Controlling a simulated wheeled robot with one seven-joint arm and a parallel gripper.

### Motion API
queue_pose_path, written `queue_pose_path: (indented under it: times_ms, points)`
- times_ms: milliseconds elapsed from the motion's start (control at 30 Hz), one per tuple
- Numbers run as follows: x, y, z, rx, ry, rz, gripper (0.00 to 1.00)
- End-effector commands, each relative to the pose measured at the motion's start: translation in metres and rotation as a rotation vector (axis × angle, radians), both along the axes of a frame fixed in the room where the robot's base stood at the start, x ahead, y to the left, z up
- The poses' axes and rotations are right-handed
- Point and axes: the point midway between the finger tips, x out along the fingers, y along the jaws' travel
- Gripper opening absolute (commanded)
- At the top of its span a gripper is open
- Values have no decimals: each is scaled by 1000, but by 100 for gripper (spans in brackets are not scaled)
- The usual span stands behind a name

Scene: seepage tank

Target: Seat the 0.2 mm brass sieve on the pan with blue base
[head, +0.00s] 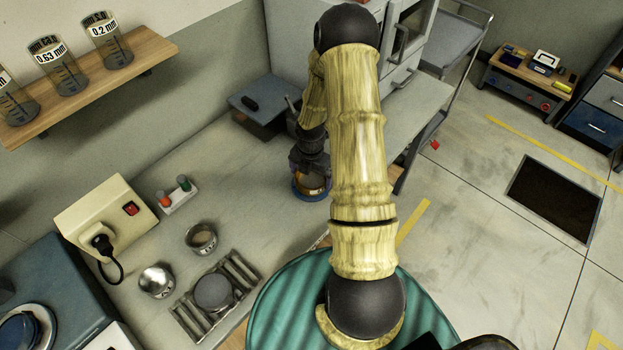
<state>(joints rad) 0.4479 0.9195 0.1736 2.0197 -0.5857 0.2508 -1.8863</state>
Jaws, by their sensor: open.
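A brass-coloured sieve ring (313,183) stands at the far end of the bench, partly covered by my gripper. A blue ring, the base of the pan (304,196), shows directly below it. The brass ring looks level over the blue base, but I cannot tell whether it is fully seated. My gripper (311,172) points down right at the brass ring, with its jaws open. The fingertips are small and dark, so contact with the ring is unclear. No size mark is readable on the sieve.
Two round metal vessels (200,238) (156,281) and a slotted rack with a grey disc (213,292) stand nearer on the bench. A switch box (105,222) is at left. A dark blue box (257,108) stands behind my gripper. Labelled jars (106,42) line the shelf.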

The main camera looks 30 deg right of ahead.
Motion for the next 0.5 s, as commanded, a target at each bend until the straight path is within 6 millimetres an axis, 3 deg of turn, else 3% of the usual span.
queue_pose_path:
  times_ms: [200,500]
  points:
    - [0,0,-17,0,0,0,100]
    - [0,0,-17,-1,-1,0,100]
